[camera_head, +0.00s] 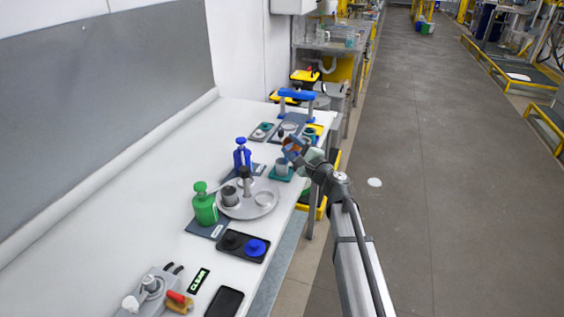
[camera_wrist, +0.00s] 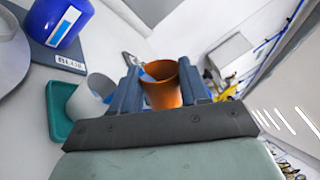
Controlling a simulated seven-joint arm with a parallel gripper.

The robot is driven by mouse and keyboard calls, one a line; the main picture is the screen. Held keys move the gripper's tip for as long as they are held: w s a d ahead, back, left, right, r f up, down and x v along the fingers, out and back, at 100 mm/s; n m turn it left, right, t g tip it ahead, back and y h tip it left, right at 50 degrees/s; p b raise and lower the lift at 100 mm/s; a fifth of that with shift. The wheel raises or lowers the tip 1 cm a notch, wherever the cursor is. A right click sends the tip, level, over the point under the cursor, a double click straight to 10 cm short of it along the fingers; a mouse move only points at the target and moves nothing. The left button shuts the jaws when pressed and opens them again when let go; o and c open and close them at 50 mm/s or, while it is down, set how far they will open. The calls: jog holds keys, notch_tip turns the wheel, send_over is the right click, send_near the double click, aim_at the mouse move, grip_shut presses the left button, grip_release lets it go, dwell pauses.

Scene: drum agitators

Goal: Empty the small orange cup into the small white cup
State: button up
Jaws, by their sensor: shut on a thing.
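My gripper (camera_head: 296,148) is shut on the small orange cup (camera_wrist: 163,92), which sits between the two fingers (camera_wrist: 160,84) in the wrist view. In the head view the orange cup (camera_head: 290,144) is small and partly hidden by the gripper. Its contents cannot be made out. The small white cup (camera_head: 281,167) stands on a teal coaster (camera_head: 271,174) near the table's right edge. In the wrist view the white cup (camera_wrist: 90,96) is left of the orange cup, apart from it. The gripper is above and a little right of the white cup in the head view.
A blue bottle (camera_head: 242,154) stands left of the white cup. A round grey tray (camera_head: 263,208) with a dark cup and a green bottle (camera_head: 204,206) are nearer. A blue-handled frame (camera_head: 297,95) stands behind. The table's front left (camera_head: 110,215) is clear.

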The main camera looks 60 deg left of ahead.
jog(key=shift+f, duration=0.1)
jog(key=shift+s+n, duration=0.15)
jog(key=shift+n, duration=0.95)
dwell(0.4)
jog(key=shift+s+d+r+n+g, duration=0.15)
jog(key=shift+s+n, duration=0.1)
jog(key=shift+n, duration=0.25)
jog(key=shift+s+r+n+g, duration=0.1)
jog(key=shift+s+n+g, duration=0.1)
jog(key=shift+n, duration=0.3)
dwell(0.4)
jog(key=shift+s+n, duration=0.1)
jog(key=shift+n, duration=0.6)
jog(key=m, duration=0.1)
jog(key=w+m, duration=0.1)
jog(key=m, duration=0.1)
jog(key=shift+w+f, duration=0.1)
jog(key=shift+f, duration=0.05)
jog(key=shift+m, duration=0.5)
